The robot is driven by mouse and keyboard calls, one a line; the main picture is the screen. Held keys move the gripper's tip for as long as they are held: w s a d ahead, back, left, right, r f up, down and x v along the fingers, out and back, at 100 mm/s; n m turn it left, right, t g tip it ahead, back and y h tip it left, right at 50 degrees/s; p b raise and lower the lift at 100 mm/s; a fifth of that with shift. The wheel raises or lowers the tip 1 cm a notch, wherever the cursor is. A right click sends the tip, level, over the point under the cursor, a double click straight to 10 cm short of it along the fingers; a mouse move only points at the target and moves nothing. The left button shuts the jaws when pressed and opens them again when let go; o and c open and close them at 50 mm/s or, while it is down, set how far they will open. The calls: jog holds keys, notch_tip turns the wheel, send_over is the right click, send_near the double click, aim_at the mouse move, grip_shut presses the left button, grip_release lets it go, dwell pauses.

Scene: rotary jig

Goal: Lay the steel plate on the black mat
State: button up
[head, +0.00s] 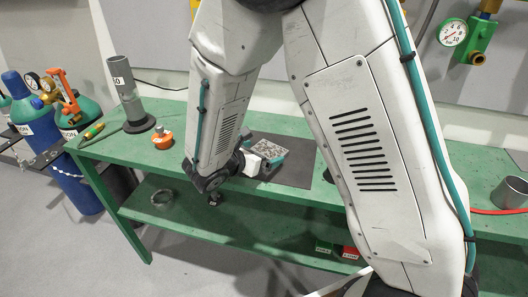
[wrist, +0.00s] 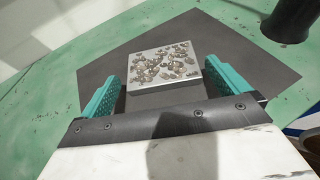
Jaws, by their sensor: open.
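The steel plate (wrist: 163,66) is a silver block with brown speckles on its top. It lies flat on the black mat (wrist: 236,50) in the wrist view. The plate (head: 269,148) and the mat (head: 298,169) also show on the green bench in the head view. My gripper (wrist: 162,74) has its teal fingers apart, one at the left side of the plate and one at the right, with a gap visible on the left. Whether the right finger touches the plate I cannot tell. My gripper (head: 265,158) partly hides the plate's near side in the head view.
A grey cylinder (head: 126,86) on a dark base and an orange object (head: 162,138) stand left on the green bench (head: 200,106). A metal cup (head: 512,192) stands at the right. A dark round object (wrist: 289,20) stands near the mat's edge.

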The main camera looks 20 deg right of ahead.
jog(key=v, duration=0.9)
jog(key=shift+s+a+r, duration=0.15)
jog(key=shift+a+r, duration=0.05)
jog(key=shift+a, duration=0.05)
jog(key=s+d+r+m+g+y, duration=0.2)
jog(key=s+d+r+m+g, duration=0.25)
jog(key=d+m, duration=0.25)
jog(key=s+d+r+m+g+y, duration=0.2)
jog(key=s+d+r+m+g, duration=0.1)
jog(key=s+d+r+m, duration=0.3)
jog(key=s+r+m+t+y, duration=0.1)
jog(key=s+r+m+y, duration=0.3)
jog(key=s+m+y, duration=0.3)
jog(key=shift+s+d+m+t+y, duration=0.2)
jog(key=shift+s+m+t+y, duration=0.15)
jog(key=shift+s+m, duration=2.35)
jog(key=shift+s+n, duration=0.45)
jog(key=shift+n, duration=0.05)
